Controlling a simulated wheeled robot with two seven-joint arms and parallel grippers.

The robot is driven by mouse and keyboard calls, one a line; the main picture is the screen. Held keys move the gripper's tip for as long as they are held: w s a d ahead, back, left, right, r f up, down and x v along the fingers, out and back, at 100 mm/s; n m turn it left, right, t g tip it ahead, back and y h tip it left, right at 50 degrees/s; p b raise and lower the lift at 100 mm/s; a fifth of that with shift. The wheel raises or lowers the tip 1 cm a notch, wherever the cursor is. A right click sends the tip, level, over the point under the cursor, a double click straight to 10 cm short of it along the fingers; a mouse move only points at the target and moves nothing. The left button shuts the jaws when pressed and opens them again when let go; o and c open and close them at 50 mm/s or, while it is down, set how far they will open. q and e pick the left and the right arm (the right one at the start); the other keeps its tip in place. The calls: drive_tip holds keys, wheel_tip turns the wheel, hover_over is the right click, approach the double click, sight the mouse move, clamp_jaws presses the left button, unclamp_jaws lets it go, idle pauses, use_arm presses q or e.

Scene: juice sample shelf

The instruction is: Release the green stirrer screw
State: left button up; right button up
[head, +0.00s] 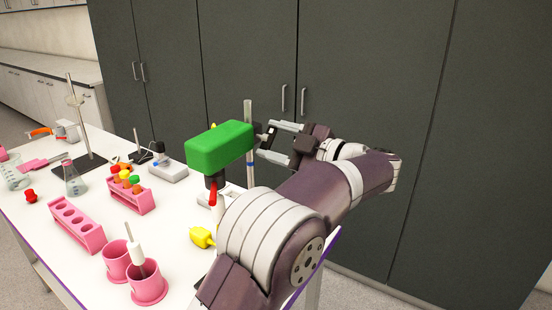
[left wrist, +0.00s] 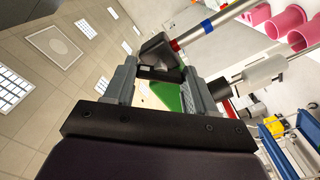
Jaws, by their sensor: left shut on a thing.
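The green stirrer (head: 220,147) is a green block beside an upright metal rod (head: 248,108), above the table. A small dark screw (head: 267,133) is on its right side, by the rod. My left gripper (head: 268,140) reaches it from the right, with one grey finger on each side, and is shut on it. In the left wrist view, my left gripper (left wrist: 161,70) has a dark block (left wrist: 157,52) at its fingertips, partly hidden. The green stirrer (left wrist: 168,97) shows between the fingers, and the rod (left wrist: 215,22) passes beyond them. My right gripper is not in view.
Two pink cups (head: 147,287) stand at the table's front, one holding a white-handled tool (head: 135,252). A yellow object (head: 202,237) lies near my arm. Pink racks (head: 77,222), a flask (head: 75,182) and another stand (head: 72,120) are at the left. Dark cabinets (head: 370,90) stand behind.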

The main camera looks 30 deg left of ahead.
use_arm(q)
drive_tip(key=shift+n+b, duration=4.5)
drive_tip(key=shift+b, duration=0.1)
drive_tip(key=o, duration=1)
drive_tip(key=shift+o, duration=0.2)
drive_tip(key=s+d, duration=0.1)
drive_tip(key=d, duration=1.1)
drive_tip(key=shift+d+p, duration=0.4)
drive_tip(key=shift+p, duration=0.05)
